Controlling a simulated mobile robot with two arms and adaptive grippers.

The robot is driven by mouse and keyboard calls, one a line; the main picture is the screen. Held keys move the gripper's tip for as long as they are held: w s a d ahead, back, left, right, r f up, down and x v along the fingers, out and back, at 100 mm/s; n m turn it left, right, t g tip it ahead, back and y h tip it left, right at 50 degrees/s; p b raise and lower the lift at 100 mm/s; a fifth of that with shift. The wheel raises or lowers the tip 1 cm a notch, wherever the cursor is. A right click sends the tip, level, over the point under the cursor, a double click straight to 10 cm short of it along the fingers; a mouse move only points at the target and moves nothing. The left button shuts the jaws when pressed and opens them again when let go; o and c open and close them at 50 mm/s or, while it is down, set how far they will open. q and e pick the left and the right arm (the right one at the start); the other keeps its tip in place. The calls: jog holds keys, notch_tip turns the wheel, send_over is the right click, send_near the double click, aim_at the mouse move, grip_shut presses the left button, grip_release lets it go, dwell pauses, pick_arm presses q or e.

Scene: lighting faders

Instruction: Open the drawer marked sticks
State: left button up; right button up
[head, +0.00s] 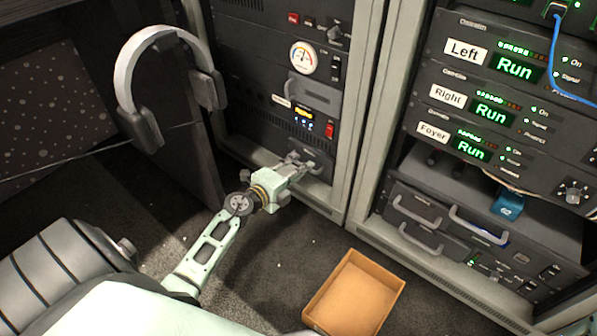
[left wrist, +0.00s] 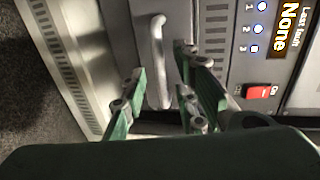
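My left gripper (head: 297,166) is at the bottom of the left rack, in front of a grey drawer front with a pale bar handle (head: 318,165). In the left wrist view the two fingers (left wrist: 160,90) are apart, with the upright-looking handle (left wrist: 157,58) between them in the picture; I cannot tell whether they touch it. No label shows on this front. Higher up, above the fault display, another drawer front (head: 315,94) has a handle and a small white label (head: 281,101), too small to read. My right gripper is not in view.
A red switch (head: 329,130) sits close above the gripper, beside the fault display (head: 304,114). The right rack has Left, Right and Foyer units and handled fronts (head: 418,212). An open tan box (head: 312,312) stands on the floor. Headphones (head: 146,128) hang at left.

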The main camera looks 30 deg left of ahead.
pick_arm(q)
jog(key=shift+w, duration=0.2)
jog(key=shift+c, duration=0.3)
grip_shut()
